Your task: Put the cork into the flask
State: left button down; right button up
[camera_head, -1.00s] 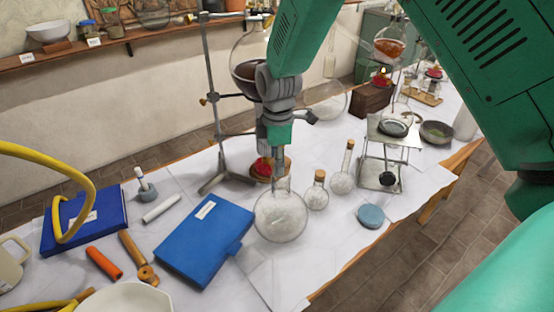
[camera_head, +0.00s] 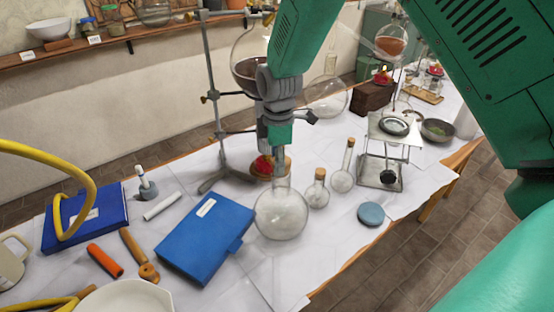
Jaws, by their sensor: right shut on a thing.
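A round clear glass flask (camera_head: 281,214) stands on the white-covered table, right of the blue book. My right gripper (camera_head: 280,170) is directly above its neck, pointing down, its fingertips at the mouth. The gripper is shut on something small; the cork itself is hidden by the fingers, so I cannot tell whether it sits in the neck. Two smaller flasks stand to the right: a short one (camera_head: 318,191) with a cork in its top and a long-necked one (camera_head: 343,174), also stoppered. My left gripper does not show.
A blue book (camera_head: 205,237) lies close left of the flask. A metal stand (camera_head: 213,110) with a large hanging flask is behind the gripper. A blue-grey disc (camera_head: 371,214) and a small metal tripod (camera_head: 385,165) are to the right. The table's front edge is near.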

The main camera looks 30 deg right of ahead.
jog(key=shift+f, duration=0.35)
dwell(0.3)
dwell(0.6)
jog(key=shift+f+p, duration=0.45)
jog(key=shift+p, duration=0.05)
dwell(1.1)
jog(key=shift+f, duration=0.2)
dwell(0.9)
jog(key=o, duration=1.5)
